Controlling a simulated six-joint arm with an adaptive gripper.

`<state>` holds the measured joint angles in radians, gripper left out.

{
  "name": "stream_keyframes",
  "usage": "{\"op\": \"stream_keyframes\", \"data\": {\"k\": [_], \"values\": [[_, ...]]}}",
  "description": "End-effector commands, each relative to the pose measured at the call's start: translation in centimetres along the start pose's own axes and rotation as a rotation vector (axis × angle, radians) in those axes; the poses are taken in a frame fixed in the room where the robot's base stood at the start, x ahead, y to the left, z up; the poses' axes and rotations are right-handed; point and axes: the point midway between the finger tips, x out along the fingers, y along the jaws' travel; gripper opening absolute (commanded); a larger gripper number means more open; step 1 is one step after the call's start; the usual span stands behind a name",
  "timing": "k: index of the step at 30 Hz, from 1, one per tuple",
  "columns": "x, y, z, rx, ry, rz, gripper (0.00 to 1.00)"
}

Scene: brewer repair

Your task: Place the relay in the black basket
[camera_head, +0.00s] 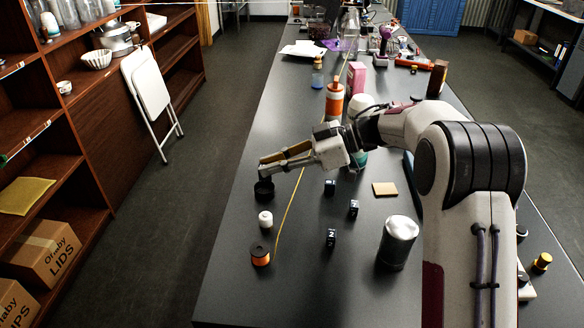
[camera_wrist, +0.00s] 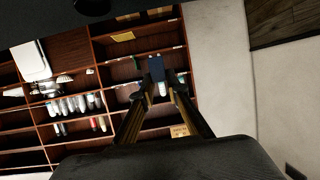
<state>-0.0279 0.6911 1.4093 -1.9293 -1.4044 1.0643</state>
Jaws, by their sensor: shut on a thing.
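My gripper (camera_head: 264,168) reaches left over the near part of the table, with its two long fingers closed. In the wrist view, a small dark blue block, seemingly the relay (camera_wrist: 157,68), is pinched between the fingertips (camera_wrist: 160,82). In the head view the held piece is too small and dark to make out clearly. A low black round object (camera_head: 263,190) is just below the fingertips; I cannot tell if they touch. A dark, open basket-like container (camera_head: 318,31) stands at the table's far end. I cannot tell for certain which is the black basket.
Near the gripper are a white-topped jar (camera_head: 265,220), an orange spool (camera_head: 260,256), small dark cubes (camera_head: 331,238) and a metal canister (camera_head: 398,243). An orange bottle (camera_head: 334,104) stands behind the arm. The table's left edge is close to the fingertips.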

Motion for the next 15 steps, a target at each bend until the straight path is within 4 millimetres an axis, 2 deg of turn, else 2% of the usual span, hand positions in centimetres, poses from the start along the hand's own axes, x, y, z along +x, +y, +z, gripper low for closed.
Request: {"op": "stream_keyframes", "data": {"k": [1, 3, 6, 15], "values": [[1.1, -0.4, -1.5, -0.002, 0.0, 0.004, 0.0], [2.5, -0.4, -3.1, 0.011, 0.0, 0.034, 0.0], [3.9, -0.1, -4.9, 0.034, 0.0, 0.086, 0.0], [6.0, 1.7, -7.3, 0.11, 0.0, 0.265, 0.0]]}}
